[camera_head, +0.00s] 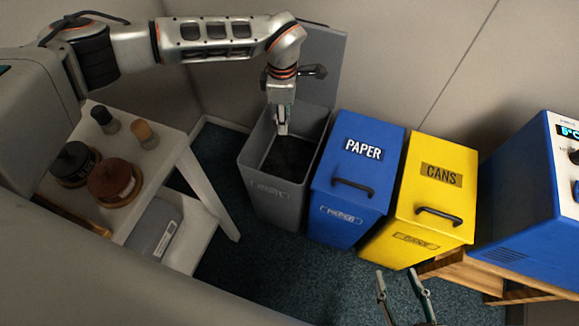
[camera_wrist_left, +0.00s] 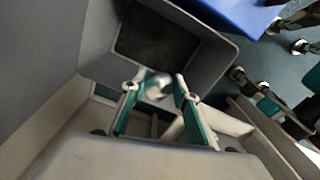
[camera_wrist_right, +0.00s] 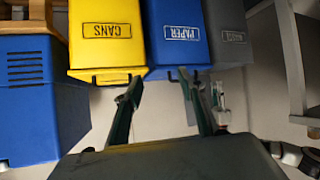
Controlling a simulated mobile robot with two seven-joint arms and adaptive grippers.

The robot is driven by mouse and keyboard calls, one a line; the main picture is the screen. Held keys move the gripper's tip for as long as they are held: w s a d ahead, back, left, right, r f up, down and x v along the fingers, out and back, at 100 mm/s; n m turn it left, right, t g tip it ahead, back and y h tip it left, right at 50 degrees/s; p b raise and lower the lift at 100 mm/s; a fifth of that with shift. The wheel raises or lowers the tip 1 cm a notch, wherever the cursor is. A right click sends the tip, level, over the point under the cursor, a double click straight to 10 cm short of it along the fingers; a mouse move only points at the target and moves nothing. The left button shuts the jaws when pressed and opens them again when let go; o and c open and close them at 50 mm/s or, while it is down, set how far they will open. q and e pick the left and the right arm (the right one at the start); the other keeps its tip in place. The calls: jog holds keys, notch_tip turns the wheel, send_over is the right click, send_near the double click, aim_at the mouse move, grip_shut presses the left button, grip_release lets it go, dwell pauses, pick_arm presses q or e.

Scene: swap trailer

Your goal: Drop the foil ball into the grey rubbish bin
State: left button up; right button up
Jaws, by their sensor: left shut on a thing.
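The grey rubbish bin (camera_head: 277,205) stands with its lid up, left of the blue PAPER bin. Its dark inside shows in the left wrist view, where its wall (camera_wrist_left: 213,62) lies beyond my fingers. My left gripper (camera_head: 283,130) points down over the bin's opening. In the left wrist view my left gripper (camera_wrist_left: 158,88) is shut on the small silvery foil ball (camera_wrist_left: 157,86). The ball is hard to make out in the head view. My right gripper (camera_head: 405,280) is open and empty, low in front of the yellow bin; its spread fingers (camera_wrist_right: 160,95) show in the right wrist view.
The blue PAPER bin (camera_head: 355,170) and yellow CANS bin (camera_head: 431,190) are closed, right of the grey bin. A blue machine (camera_head: 525,195) stands on a wooden bench at the right. A white table (camera_head: 150,160) with jars stands at the left. Carpet is clear in front.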

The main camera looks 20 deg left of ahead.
pick_arm(q)
jog(key=shift+f+b, duration=0.3)
jog(key=shift+f, duration=0.55)
jog(key=shift+r, duration=0.1)
jog(key=o, duration=0.8)
jog(key=shift+c, duration=0.2)
jog(key=shift+r, duration=0.1)
notch_tip(320, 180, up, 12)
jog(key=shift+f, duration=0.1)
